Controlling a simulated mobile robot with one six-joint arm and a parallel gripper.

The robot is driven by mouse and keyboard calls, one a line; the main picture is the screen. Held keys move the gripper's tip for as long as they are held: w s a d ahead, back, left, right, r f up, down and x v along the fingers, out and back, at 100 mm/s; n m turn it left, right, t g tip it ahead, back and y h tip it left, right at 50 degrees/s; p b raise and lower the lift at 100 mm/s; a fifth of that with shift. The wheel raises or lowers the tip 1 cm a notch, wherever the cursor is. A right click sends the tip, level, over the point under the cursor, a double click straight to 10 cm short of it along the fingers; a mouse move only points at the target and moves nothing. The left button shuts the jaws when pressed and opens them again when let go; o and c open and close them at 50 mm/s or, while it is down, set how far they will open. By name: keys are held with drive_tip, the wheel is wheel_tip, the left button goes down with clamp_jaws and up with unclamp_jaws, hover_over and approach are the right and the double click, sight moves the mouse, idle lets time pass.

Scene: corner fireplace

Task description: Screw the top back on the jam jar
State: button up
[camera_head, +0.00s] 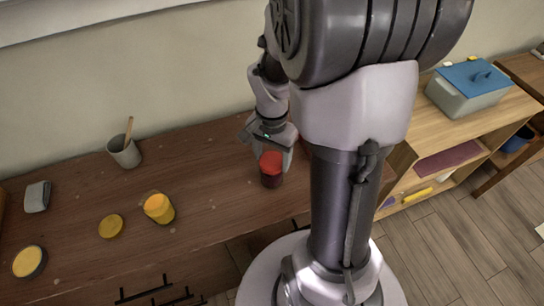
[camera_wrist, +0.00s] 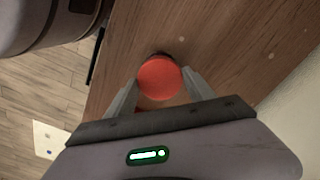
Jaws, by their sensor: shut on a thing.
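The jam jar (camera_head: 271,181) is dark red and stands upright on the brown wooden top, just left of my column. Its round red top (camera_head: 271,160) is at the jar's mouth, and I see no clear gap between them. My gripper (camera_head: 275,155) comes down from above and is shut on the red top. In the wrist view the red top (camera_wrist: 160,78) sits between my two fingertips (camera_wrist: 159,82). Only a dark sliver of the jar (camera_wrist: 163,54) shows past its edge. I cannot tell how far the top is threaded.
Left on the brown top (camera_head: 190,205) are a yellow jar (camera_head: 159,209), a flat yellow disc (camera_head: 111,226), a grey cup (camera_head: 124,152) with a stick, a round yellow-topped tin (camera_head: 29,262) and a grey block (camera_head: 37,196). A blue-lidded box (camera_head: 470,90) stands on the right shelf.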

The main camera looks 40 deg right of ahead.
drive_tip(key=shift+f+m+b, duration=0.15)
drive_tip(key=shift+m+b, duration=0.25)
drive_tip(key=shift+m, duration=1.1)
drive_tip(key=shift+m+b, duration=0.65)
drive_tip(key=shift+m, duration=0.85)
drive_tip(key=o, duration=1.6)
